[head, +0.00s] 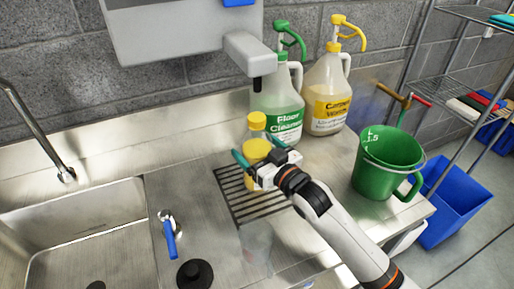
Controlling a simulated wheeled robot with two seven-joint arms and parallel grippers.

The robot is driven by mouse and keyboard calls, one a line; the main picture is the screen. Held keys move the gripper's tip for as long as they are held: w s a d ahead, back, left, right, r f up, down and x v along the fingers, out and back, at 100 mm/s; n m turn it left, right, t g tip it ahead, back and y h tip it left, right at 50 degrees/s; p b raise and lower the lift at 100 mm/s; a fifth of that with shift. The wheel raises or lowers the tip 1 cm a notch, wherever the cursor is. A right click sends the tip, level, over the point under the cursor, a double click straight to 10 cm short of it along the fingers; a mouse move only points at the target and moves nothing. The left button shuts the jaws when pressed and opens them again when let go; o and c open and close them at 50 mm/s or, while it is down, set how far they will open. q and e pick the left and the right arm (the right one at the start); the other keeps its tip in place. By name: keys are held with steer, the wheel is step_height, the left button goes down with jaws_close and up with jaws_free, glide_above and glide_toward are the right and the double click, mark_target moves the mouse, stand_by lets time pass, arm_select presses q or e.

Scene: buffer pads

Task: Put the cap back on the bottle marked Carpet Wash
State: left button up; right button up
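The bottle marked Carpet Wash (324,88) is a clear jug with a yellow label, standing at the back of the counter. A yellow pump top (346,30) shows above its neck. A small yellow container with a yellow top (257,121) stands over the slotted drain area, left of the jugs. My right gripper (257,149) reaches to it from the lower right, with one teal finger on each side of its yellow body. I cannot tell whether the fingers press on it. I see no separate loose cap. My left gripper is out of view.
A Floor Cleaner jug (279,108) with a green pump stands left of the Carpet Wash jug. A green bucket (388,160) is at the right. A sink (80,232), a blue-handled tool (170,238) and a black knob (194,273) are at the left. A wire shelf (468,80) stands far right.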

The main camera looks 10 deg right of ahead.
steer(key=shift+r, duration=0.15)
steer(key=b+v, duration=0.1)
steer(key=v, duration=1.1)
